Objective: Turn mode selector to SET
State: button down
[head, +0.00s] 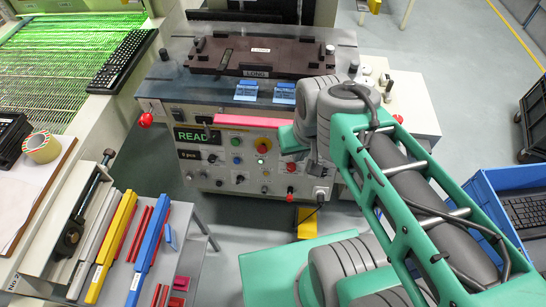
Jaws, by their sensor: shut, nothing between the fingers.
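The control panel (222,165) on the front of the machine carries several knobs, coloured buttons and a display (192,135) reading "READ", its right end not clear. Small dark knobs such as this one (212,158) sit on the panel. Their labels are too small to read, so I cannot tell which one is the mode selector or where it points. My green and grey arm reaches up from the lower right and covers the panel's right side. I cannot make out my gripper's fingers; they are hidden or out of view.
A red bar (247,122) runs along the panel's upper edge, with a red emergency button (146,120) at left. A dark fixture (262,57) lies on top. A bench with coloured bars (112,248) stands lower left, a blue crate (484,190) at right. Floor shows between.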

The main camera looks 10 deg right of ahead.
aim_at(240, 179)
jog(key=u, duration=0.35)
jog(key=k, duration=1.65)
jog(key=z, duration=0.35)
jog(key=i, duration=0.45)
